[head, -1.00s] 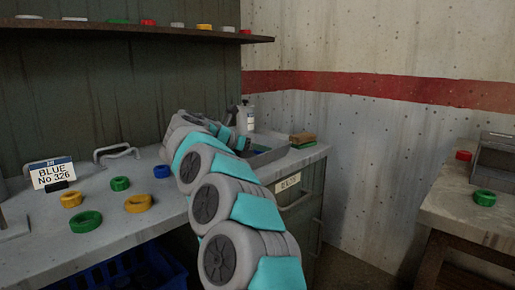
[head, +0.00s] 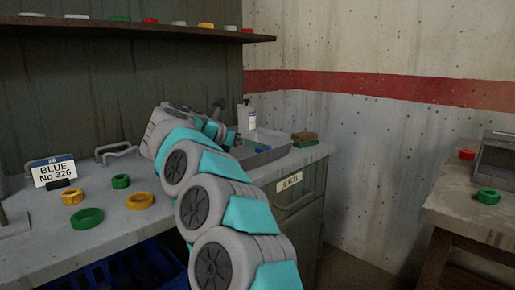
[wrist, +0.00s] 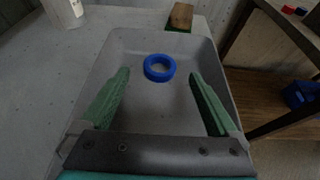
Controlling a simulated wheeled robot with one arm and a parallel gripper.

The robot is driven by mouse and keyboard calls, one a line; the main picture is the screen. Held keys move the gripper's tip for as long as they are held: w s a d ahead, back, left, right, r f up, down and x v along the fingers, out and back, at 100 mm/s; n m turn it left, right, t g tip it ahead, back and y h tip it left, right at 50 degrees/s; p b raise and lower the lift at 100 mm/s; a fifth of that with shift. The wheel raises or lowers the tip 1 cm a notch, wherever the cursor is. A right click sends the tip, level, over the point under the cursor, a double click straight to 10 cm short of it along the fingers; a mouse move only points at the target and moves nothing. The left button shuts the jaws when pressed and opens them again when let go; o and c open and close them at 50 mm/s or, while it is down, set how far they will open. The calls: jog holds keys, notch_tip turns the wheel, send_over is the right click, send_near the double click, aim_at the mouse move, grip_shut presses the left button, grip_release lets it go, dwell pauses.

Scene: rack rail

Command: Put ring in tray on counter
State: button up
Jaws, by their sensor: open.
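A blue ring (wrist: 160,68) lies flat on the floor of the grey tray (wrist: 150,112), toward its far end in the wrist view. In the head view the tray (head: 283,152) stands at the right end of the counter, with a bit of blue (head: 262,149) inside. My gripper (wrist: 159,74) is open above the tray, its green fingers spread wide with nothing between them. The ring lies beyond and between the fingertips, apart from both. In the head view my gripper (head: 230,138) is partly hidden by my arm.
A bottle (head: 246,117) and a brown-and-green block (head: 304,138) stand near the tray. Green and yellow rings (head: 139,201) and a "BLUE No 326" sign (head: 54,172) are at the counter's left. A shelf (head: 130,31) hangs above; another table (head: 450,205) is right.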

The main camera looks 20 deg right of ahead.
jog(key=v, duration=0.7)
jog(key=shift+s+a+b, duration=0.1)
jog(key=shift+a+b, duration=0.05)
jog(key=shift+b, duration=0.25)
jog(key=shift+r, duration=0.1)
